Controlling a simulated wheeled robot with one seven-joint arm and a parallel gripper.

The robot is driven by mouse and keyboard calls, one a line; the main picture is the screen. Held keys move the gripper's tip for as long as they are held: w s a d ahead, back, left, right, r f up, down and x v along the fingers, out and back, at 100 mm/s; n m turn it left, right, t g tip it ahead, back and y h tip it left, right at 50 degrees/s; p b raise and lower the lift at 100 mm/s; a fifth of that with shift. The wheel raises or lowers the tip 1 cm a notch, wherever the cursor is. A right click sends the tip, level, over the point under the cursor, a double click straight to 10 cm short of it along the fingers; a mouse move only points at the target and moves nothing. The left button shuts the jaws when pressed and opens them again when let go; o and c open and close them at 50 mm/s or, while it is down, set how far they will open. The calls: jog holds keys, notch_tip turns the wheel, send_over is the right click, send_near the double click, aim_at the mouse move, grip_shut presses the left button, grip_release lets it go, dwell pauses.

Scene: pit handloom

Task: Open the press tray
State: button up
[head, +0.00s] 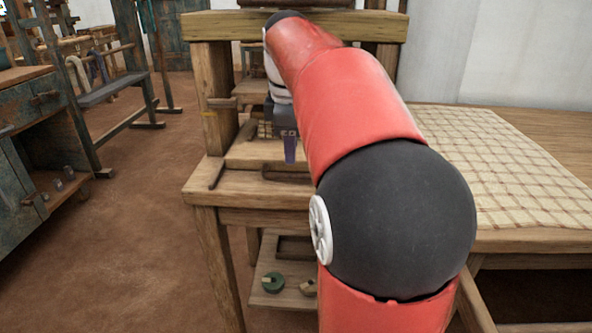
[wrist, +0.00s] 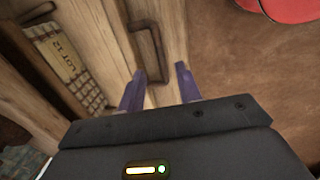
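In the wrist view a brown wooden bar handle (wrist: 147,50) stands on a pale wooden board, which I take to be the press tray (wrist: 112,45). My arm hides much of the press, and the handle cannot be made out clearly there.
A checked cloth (head: 500,160) covers the table at right. A thick post (head: 214,110) and top beam (head: 225,27) frame the press. A low shelf (head: 275,298) holds a green ring.

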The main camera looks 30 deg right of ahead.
aim_at(291, 174)
jog(key=f, duration=0.4)
jog(key=w+f+b, duration=0.1)
jog(key=f, duration=0.1)
jog(key=shift+d, duration=0.3)
jog(key=shift+c, duration=0.4)
grip_shut()
